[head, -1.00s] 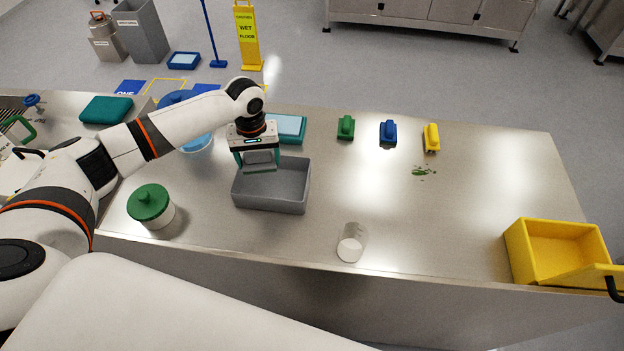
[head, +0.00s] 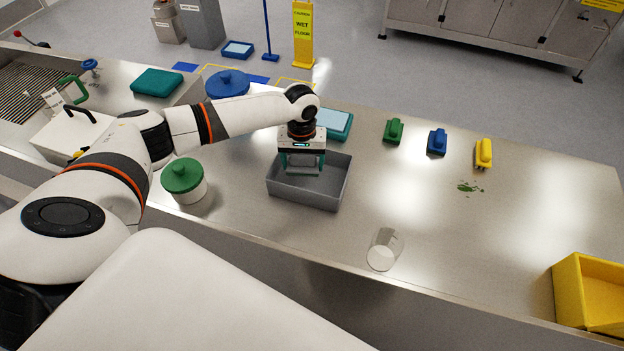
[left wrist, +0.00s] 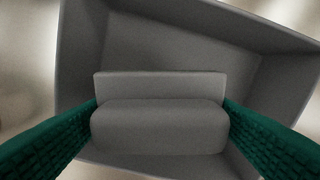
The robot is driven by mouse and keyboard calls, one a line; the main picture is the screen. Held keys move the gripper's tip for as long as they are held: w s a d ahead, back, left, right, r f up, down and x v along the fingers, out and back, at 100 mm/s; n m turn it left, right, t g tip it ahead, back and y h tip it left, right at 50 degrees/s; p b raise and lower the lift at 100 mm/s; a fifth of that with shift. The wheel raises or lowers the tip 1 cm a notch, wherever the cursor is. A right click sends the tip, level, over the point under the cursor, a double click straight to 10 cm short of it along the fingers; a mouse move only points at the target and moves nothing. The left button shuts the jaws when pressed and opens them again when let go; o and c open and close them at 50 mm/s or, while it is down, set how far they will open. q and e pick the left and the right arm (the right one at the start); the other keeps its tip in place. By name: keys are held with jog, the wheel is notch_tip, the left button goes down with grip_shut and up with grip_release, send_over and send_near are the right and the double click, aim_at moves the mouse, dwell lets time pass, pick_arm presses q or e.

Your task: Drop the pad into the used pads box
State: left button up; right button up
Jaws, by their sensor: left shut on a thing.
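My left gripper (head: 302,168) is shut on a grey pad (left wrist: 160,125). In the left wrist view the pad sits between the two green textured fingers, with the grey box (left wrist: 82,60) around and below it. In the head view the grey open box (head: 300,195) stands on the steel counter, and the gripper points down over its opening. The fingertips look near or just inside the rim; the exact height is hard to tell. The inside of the box is partly hidden by gripper and pad. My right gripper is not seen.
A green-lidded jar (head: 185,182) stands left of the box, and a teal tray (head: 335,122) behind it. Green, blue and yellow brushes (head: 484,153) and a green spill (head: 470,188) lie right. A yellow bin (head: 572,290) is far right.

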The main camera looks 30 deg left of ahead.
pick_arm(q)
jog(key=o, duration=0.9)
notch_tip(320, 180, up, 12)
jog(key=b, duration=0.2)
jog(key=shift+s, duration=0.1)
